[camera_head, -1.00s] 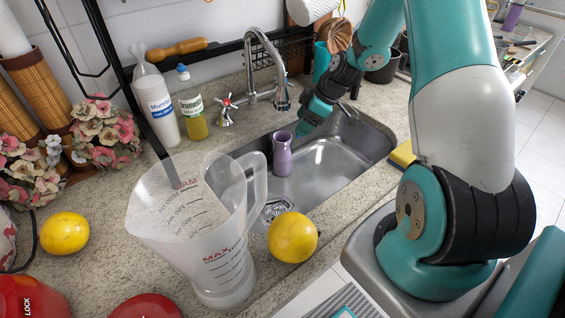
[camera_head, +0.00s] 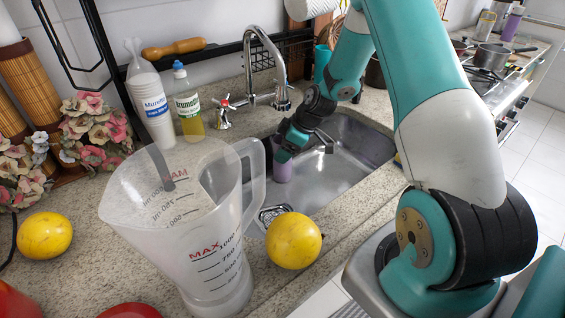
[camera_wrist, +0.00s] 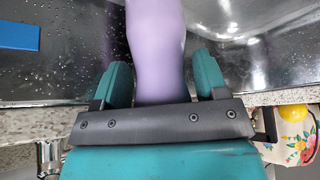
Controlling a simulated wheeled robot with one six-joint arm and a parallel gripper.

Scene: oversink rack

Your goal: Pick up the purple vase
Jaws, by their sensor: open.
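The purple vase (camera_head: 282,170) stands in the metal sink, partly hidden by my gripper in the head view. In the wrist view the vase (camera_wrist: 156,50) runs up from between the fingers past the top edge of the picture. My gripper (camera_head: 284,152) is at the upper part of the vase. In the wrist view my gripper (camera_wrist: 160,84) is open, with one teal finger on each side of the vase. A gap shows between the vase and each finger, wider on the right.
The sink (camera_head: 335,168) is otherwise mostly bare around the vase. A chrome faucet (camera_head: 280,70) rises behind it. A large measuring jug (camera_head: 205,240) and a yellow fruit (camera_head: 293,241) stand on the near counter. A blue item (camera_wrist: 18,35) shows in the wrist view.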

